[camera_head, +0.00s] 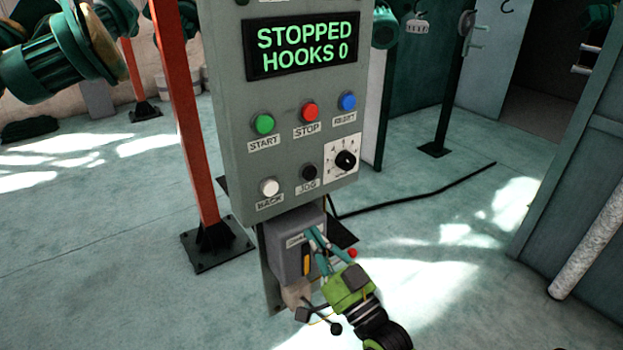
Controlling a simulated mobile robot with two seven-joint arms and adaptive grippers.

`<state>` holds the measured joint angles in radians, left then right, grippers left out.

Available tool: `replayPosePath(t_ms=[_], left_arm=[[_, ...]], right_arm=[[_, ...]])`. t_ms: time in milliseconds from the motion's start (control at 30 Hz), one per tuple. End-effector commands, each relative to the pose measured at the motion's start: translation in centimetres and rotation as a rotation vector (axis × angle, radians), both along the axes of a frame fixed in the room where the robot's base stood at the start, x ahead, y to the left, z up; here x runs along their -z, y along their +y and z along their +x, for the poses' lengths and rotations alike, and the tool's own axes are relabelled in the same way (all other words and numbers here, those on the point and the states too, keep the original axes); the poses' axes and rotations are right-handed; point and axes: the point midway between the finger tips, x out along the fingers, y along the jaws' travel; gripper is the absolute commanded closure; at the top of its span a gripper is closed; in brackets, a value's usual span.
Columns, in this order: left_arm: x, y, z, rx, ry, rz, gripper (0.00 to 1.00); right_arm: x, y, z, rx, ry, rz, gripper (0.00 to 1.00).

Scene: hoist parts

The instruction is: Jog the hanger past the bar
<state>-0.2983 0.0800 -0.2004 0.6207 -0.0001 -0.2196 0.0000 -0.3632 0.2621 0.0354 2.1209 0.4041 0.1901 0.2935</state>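A grey control panel (285,100) stands in the middle. Its display (303,46) reads STOPPED, HOOKS 0. The dark JOG button (309,173) is at its lower middle, right of the white BACK button (269,187). My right gripper (316,238) reaches in from the lower right, below the panel, in front of a grey box (284,240). Its teal fingers are apart from the JOG button in the picture; how far they are open is unclear. A small pale hanging piece (417,26) shows at the top right; I cannot tell whether it is the hanger. No bar is clearly identifiable. My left gripper is not in view.
The panel also has START (263,124), STOP (309,112) and blue (348,102) buttons and a dial (345,160). An orange post (184,110) stands left. A dark cable (420,193) crosses the floor right.

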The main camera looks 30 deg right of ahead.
Motion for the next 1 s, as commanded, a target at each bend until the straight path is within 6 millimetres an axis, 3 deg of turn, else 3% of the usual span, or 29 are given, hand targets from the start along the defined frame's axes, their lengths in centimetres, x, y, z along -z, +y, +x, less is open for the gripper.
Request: replayPosePath(t_ms=[100, 333, 767, 1000], left_arm=[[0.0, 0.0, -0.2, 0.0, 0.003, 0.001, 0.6], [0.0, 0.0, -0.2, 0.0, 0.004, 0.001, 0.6], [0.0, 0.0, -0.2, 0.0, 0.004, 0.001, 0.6], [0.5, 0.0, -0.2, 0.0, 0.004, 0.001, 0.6]], right_arm=[[-3.1, -2.3, -0.8, 0.029, -0.177, 0.072, 1.0], [-6.2, -5.1, -2.6, 0.062, -0.383, 0.152, 1.0], [-6.7, -5.6, -3.1, 0.068, -0.421, 0.165, 1.0], [-6.6, -5.5, -1.6, 0.068, -0.422, 0.166, 1.0]])
